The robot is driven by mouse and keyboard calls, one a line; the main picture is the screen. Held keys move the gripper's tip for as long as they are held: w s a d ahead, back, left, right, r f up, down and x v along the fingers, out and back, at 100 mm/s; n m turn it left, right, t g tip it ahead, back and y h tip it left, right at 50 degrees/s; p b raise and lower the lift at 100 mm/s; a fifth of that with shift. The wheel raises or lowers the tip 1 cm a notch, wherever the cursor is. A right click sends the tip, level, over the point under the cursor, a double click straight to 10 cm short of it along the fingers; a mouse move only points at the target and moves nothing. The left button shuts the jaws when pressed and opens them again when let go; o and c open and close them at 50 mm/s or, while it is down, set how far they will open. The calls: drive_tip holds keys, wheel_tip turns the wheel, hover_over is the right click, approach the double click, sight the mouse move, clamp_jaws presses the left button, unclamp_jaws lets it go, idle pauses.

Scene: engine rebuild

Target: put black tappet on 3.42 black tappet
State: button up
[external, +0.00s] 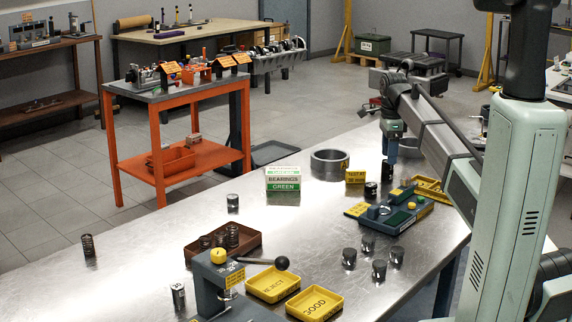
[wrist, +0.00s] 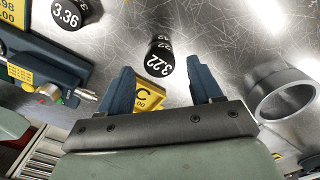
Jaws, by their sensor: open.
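My gripper (wrist: 160,78) is open, its two blue fingers apart with nothing held between them. In the wrist view, a black tappet marked 3.22 (wrist: 159,60) stands just beyond the fingertips, roughly in line with the gap. Another black tappet marked 3.36 (wrist: 70,13) is at the upper left. In the external view my gripper (external: 391,152) is above the far part of the steel bench, near a black tappet (external: 371,191). Several dark tappets (external: 379,270) stand nearer the front. I cannot read a 3.42 mark in either view.
A blue gauge fixture (external: 388,209) is beside the tappets. A metal ring (external: 329,163) and a green-and-white bearings box (external: 282,180) stand farther left. Yellow reject (external: 272,284) and good (external: 314,303) trays are in front. A brown tray (external: 214,257) holds springs.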

wheel_tip(320, 180, up, 10)
idle(0.4)
